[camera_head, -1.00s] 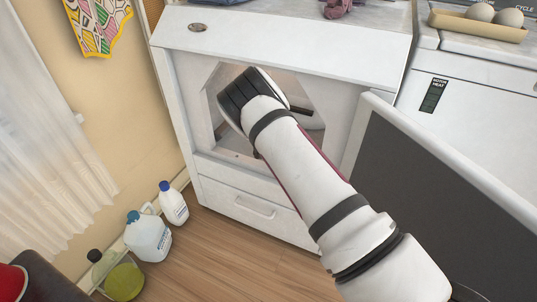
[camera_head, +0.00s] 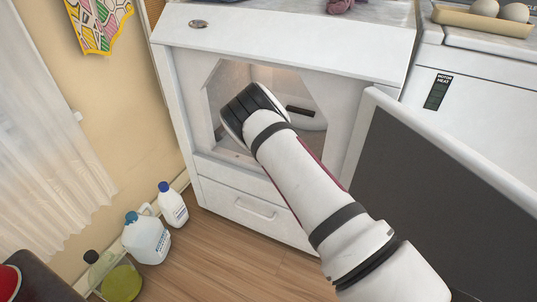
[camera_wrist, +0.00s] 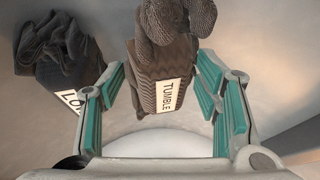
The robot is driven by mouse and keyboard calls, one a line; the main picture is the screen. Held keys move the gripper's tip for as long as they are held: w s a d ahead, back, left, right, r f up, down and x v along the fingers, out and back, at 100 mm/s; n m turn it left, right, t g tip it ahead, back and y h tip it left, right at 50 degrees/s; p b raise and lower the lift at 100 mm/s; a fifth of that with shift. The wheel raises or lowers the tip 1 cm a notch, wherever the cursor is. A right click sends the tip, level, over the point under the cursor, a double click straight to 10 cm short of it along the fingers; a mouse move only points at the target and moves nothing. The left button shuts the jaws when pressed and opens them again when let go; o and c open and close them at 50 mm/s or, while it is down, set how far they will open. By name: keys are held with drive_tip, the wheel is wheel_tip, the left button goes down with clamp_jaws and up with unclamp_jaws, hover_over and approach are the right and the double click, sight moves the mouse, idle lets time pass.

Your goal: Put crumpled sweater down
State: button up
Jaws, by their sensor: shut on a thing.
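My gripper (camera_wrist: 162,100) shows in the wrist view, with its teal-padded fingers on either side of a brown knit bundle, the crumpled sweater (camera_wrist: 176,22). The gripper is shut on it, though clear space shows beside the left pad. A white label reading "TUMBLE" lies on the brown surface between the fingers. In the head view my wrist reaches into the open dryer (camera_head: 185,75) through its front opening. My fingers and the sweater are hidden there behind the wrist.
A dark grey crumpled cloth (camera_wrist: 58,50) is left of the fingers inside the pale drum. The open dryer door (camera_head: 440,175) stands at the right of my arm. Jugs (camera_head: 147,238) stand on the floor at left. A tan tray (camera_head: 485,20) sits on the neighbouring machine.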

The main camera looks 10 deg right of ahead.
drive_tip(key=shift+f, duration=0.1)
drive_tip(key=o, duration=1.2)
drive_tip(key=shift+r+p, duration=0.4)
drive_tip(key=d+p+v, duration=0.1)
drive_tip(key=p+v, duration=0.3)
drive_tip(key=v, duration=0.8)
drive_tip(key=shift+a+r, duration=0.25)
drive_tip(key=shift+a, duration=0.2)
